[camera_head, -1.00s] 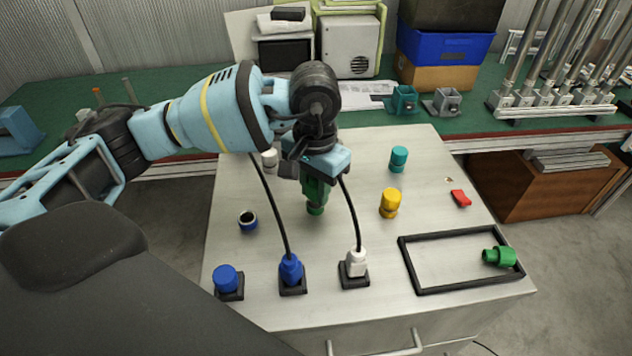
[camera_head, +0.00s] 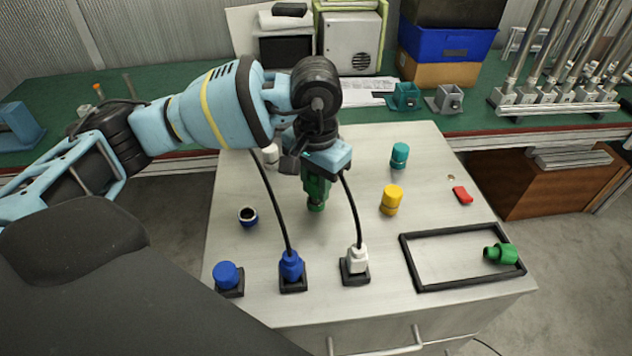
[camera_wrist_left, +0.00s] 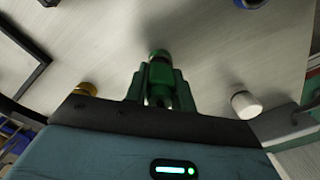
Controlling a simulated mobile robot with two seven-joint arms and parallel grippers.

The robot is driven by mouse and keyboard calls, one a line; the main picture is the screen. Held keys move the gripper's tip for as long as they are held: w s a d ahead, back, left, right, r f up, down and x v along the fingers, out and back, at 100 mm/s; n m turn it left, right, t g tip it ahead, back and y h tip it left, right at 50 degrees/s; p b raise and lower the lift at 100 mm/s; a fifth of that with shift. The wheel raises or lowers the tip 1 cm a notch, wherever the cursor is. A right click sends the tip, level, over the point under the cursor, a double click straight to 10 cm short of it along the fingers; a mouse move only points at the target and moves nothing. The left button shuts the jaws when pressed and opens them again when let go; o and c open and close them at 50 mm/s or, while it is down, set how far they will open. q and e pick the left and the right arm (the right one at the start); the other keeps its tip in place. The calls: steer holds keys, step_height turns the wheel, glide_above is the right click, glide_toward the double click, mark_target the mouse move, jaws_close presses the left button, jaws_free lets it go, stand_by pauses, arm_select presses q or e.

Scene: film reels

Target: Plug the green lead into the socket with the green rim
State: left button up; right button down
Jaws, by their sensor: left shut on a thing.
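My left gripper (camera_head: 316,190) points down over the middle of the grey cabinet top and is shut on a green plug (camera_head: 316,207). In the left wrist view the plug (camera_wrist_left: 160,57) sticks out between the fingertips (camera_wrist_left: 160,85). I cannot tell whether its end touches the surface. Another green connector (camera_head: 500,253) lies on its side in the black frame at the right. I cannot make out a socket with a green rim; my arm hides part of the top. My right gripper is not in view.
A blue plug (camera_head: 291,266) and a white plug (camera_head: 356,259) with black cables stand in sockets at the front. A blue cap (camera_head: 227,275) is left of them.

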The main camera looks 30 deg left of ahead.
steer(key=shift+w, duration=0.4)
arm_select(q)
steer(key=shift+f, duration=0.1)
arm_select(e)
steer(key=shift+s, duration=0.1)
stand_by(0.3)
